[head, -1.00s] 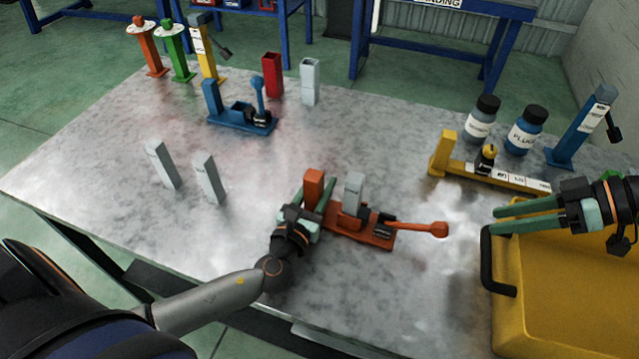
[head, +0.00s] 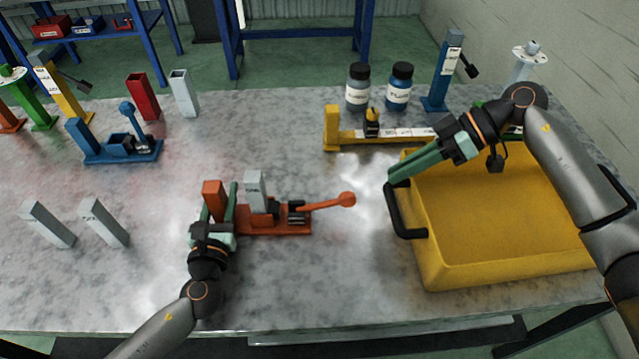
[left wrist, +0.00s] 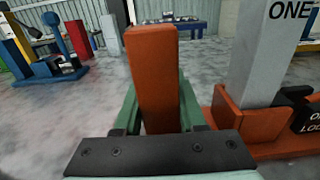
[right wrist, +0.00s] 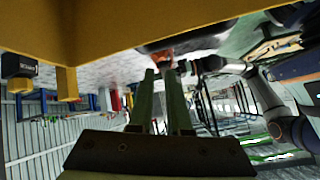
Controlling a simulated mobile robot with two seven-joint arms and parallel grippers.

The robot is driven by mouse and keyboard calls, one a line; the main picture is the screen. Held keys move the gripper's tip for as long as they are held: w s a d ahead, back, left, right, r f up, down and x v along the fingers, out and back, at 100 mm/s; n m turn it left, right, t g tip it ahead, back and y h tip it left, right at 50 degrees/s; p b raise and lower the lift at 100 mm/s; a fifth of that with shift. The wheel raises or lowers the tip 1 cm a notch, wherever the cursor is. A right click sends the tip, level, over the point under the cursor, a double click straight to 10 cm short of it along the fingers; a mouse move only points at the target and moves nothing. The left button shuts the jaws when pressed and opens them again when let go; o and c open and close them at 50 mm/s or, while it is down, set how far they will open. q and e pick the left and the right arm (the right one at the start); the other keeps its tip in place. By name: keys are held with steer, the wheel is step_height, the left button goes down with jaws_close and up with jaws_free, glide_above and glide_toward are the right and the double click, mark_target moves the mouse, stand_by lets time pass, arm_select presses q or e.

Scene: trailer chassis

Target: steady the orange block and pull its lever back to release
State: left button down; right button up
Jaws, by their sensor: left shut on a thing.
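The orange block (head: 275,222) lies on the table as a long base with an upright orange post (head: 213,196) at its left end. A grey post (head: 256,190) marked "ONE" stands in its socket. Its orange lever (head: 330,202) reaches out to the right, ending in a round knob. My left gripper (head: 224,205) is shut on the orange post; the left wrist view shows the post (left wrist: 155,75) between its fingers. My right gripper (head: 390,178) is empty and partly open, right of the knob and apart from it. The knob (right wrist: 162,54) seems to show beyond its fingertips.
A yellow tray (head: 505,263) with a black handle (head: 400,215) lies under and beside my right gripper. A yellow fixture (head: 333,128) and two bottles (head: 398,90) stand behind. Two grey posts (head: 104,222) stand at left, a blue fixture (head: 120,148) further back.

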steer(key=shift+a+n, duration=0.1)
steer(key=shift+n, duration=0.2)
steer(key=shift+c, duration=0.7)
steer(key=shift+a+r+n, duration=0.1)
steer(key=shift+a+n, duration=0.1)
steer(key=shift+n, duration=0.3)
jaws_close()
steer(key=n, duration=0.2)
steer(key=a+n+h, duration=0.1)
steer(key=shift+s+a+r+n, duration=0.1)
steer(key=shift+s+r+n, duration=0.1)
steer(key=shift+n, duration=0.2)
steer(key=a+r+n+h, duration=0.1)
steer(key=n+h, duration=0.1)
steer(key=n, duration=0.9)
steer(key=a+r+n+t+h, duration=0.1)
steer(key=n+h, duration=0.2)
steer(key=n, duration=0.9)
steer(key=a+r+n+t+h, duration=0.1)
steer(key=n+h, duration=0.2)
steer(key=n, duration=0.9)
steer(key=shift+s+a+r, duration=0.15)
steer(key=shift+s+a, duration=0.15)
steer(key=shift+a, duration=0.1)
